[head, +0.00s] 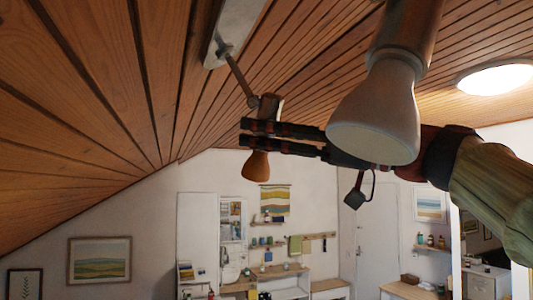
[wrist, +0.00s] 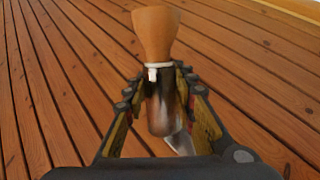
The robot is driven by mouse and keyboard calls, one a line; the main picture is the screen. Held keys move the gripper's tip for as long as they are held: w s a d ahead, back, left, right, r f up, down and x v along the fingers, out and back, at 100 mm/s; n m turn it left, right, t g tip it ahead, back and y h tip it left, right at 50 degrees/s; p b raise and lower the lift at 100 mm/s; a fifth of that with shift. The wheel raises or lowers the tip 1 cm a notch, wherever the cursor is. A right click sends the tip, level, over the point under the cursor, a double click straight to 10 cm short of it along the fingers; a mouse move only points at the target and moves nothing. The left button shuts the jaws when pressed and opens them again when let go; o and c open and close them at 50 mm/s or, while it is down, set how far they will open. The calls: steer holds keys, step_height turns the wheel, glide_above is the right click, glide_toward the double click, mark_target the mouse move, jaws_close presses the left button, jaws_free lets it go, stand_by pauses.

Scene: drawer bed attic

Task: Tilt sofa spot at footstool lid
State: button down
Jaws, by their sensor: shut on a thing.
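A ceiling spot with an orange-brown shade (head: 256,166) hangs from a thin arm on a pale ceiling plate (head: 221,35). My gripper (head: 245,132) is shut on this spot's body, with its fingers pointing left in the head view. In the wrist view, the metallic spot body (wrist: 162,108) lies between my fingers, and the orange shade (wrist: 155,32) sticks out beyond the fingertips. In the head view the shade hangs below the fingers, roughly downward. The fingers hide part of the body. I see no footstool or lid in either view.
A second, large pale spot (head: 375,112) hangs close in front of my gripper and hides part of it. The sloping plank ceiling (head: 90,90) is close above. A round ceiling light (head: 495,77) is at the right. Shelves and a worktop (head: 270,275) are far below.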

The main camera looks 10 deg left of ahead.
steer(key=b, duration=0.1)
steer(key=y+b, duration=0.1)
steer(key=b, duration=0.1)
steer(key=shift+s+a+f, duration=0.15)
steer(key=shift+a+f, duration=0.05)
steer(key=shift+f, duration=0.05)
steer(key=shift+a+r+m+y+b, duration=0.1)
steer(key=shift+m+y+b, duration=0.2)
steer(key=shift+b, duration=0.15)
steer(key=shift+r, duration=0.1)
steer(key=c, duration=1.4)
jaws_free()
steer(key=v, duration=1.2)
